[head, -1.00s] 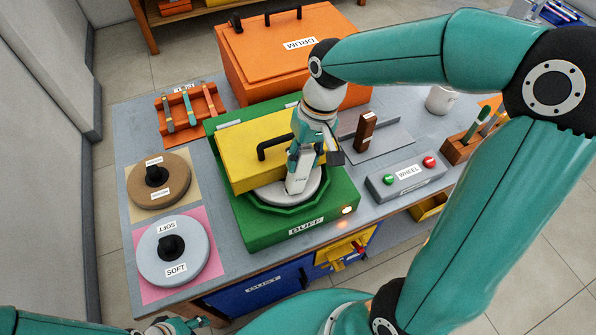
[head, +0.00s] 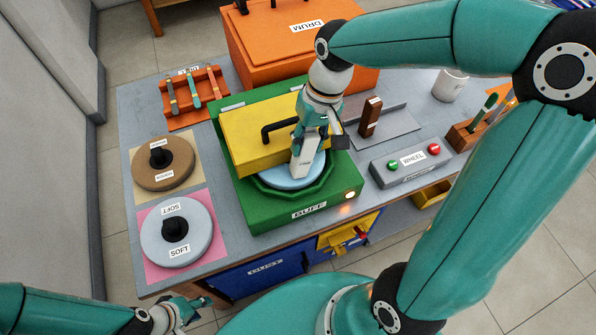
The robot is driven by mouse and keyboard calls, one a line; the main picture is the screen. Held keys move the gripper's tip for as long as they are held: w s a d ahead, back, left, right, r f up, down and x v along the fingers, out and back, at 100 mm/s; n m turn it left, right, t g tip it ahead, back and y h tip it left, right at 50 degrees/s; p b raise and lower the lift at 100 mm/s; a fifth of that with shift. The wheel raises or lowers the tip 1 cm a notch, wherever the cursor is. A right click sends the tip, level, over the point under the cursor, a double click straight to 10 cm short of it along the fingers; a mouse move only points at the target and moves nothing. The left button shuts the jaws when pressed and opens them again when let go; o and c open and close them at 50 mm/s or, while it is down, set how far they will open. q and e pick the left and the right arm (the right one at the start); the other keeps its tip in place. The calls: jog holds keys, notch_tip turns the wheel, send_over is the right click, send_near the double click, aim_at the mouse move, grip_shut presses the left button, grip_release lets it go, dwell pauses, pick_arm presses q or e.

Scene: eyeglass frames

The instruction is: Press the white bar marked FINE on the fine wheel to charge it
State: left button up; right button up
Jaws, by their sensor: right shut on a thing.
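The wheel (head: 275,178) sits in the green BUFF machine (head: 262,212), partly under the raised yellow cover (head: 245,135). Its visible face is pale blue. My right gripper (head: 310,148) comes down from above and is shut on the white bar (head: 302,167). The bar's lower end is at the wheel's face; I cannot tell how firmly it touches. Its lettering is too small to read. My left gripper (head: 192,305) is low at the left, off the table's front edge, far from the wheel; its jaws are too small to judge.
A tan wheel (head: 175,172) and a grey SOFT wheel (head: 190,245) lie on mats at the left. The WHEEL box (head: 400,178) with green and red buttons is at the right. An orange DRUM box (head: 270,45) stands behind. A brown block (head: 370,118) stands nearby.

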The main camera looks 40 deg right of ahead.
jog(key=shift+r+p, duration=3.5)
jog(key=shift+r, duration=1)
jog(key=shift+f, duration=0.1)
